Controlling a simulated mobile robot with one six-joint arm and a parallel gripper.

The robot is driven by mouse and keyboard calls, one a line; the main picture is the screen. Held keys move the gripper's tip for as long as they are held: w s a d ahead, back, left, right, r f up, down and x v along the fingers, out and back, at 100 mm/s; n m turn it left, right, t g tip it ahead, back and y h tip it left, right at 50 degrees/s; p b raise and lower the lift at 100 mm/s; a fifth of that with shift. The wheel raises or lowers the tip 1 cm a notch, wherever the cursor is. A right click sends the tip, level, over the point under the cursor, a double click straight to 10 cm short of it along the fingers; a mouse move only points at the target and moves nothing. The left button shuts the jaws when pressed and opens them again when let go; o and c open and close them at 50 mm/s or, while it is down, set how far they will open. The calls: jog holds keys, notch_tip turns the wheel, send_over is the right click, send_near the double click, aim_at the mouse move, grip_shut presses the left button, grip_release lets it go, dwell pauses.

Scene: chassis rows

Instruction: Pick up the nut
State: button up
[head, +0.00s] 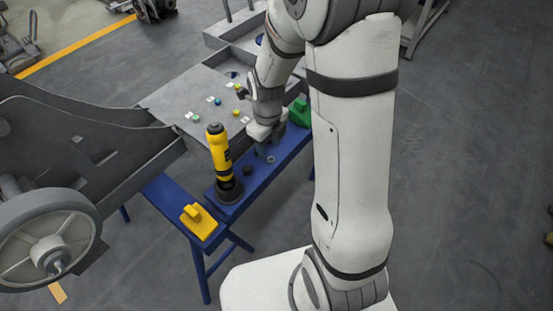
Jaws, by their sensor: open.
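A small dark piece that looks like the nut (247,170) lies on the blue bench, just right of the yellow and black tool. It is too small to make out its shape. My gripper (267,152) points down over the bench, to the right of this piece and apart from it. Its jaws are open. A second small dark spot (270,159) shows right under the fingertips; I cannot tell if it is another nut or part of the gripper. My arm hides part of the bench behind it.
The upright yellow and black tool (219,160) stands on the blue bench (286,150) close to the dark piece. A yellow block (198,220) lies at the bench's near left, a green one (300,113) at its right. A grey plate (175,103) with several small coloured parts lies behind.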

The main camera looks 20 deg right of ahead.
aim_at(271, 161)
jog(key=f, duration=0.3)
jog(key=f+b, duration=0.1)
jog(key=f, duration=0.1)
jog(key=shift+d, duration=0.25)
jog(key=shift+c, duration=0.4)
jog(key=c, duration=0.9)
jog(key=shift+o, duration=0.2)
